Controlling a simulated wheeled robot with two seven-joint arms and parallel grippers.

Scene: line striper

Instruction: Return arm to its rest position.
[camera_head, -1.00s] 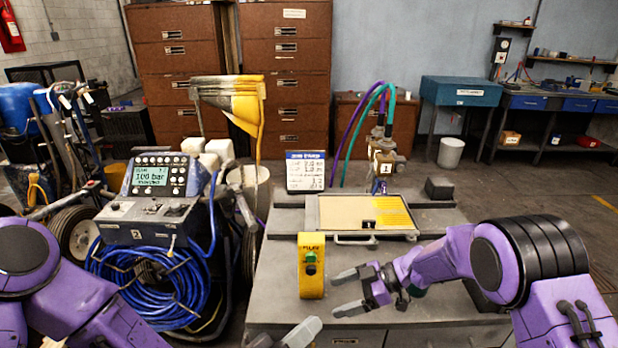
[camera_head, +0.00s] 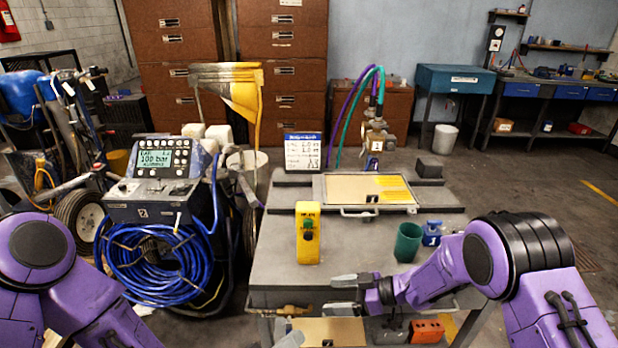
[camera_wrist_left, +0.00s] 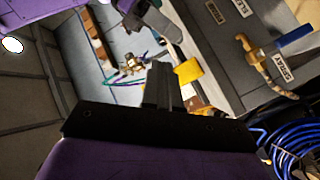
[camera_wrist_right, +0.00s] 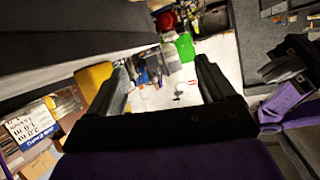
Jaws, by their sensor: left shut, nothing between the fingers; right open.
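My right gripper (camera_head: 346,296) is open and empty, low at the table's front edge and to the right below the yellow control box (camera_head: 308,236). In the right wrist view its two fingers stand wide apart (camera_wrist_right: 166,78). The yellow box stands upright on the grey table (camera_head: 275,260), apart from both grippers.
A green cup (camera_head: 408,243) and a small blue container (camera_head: 432,234) stand on the table near my right forearm. A framed panel (camera_head: 345,188) lies behind. An orange object (camera_head: 427,332) lies low in front. The hose cart (camera_head: 150,210) stands left of the table.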

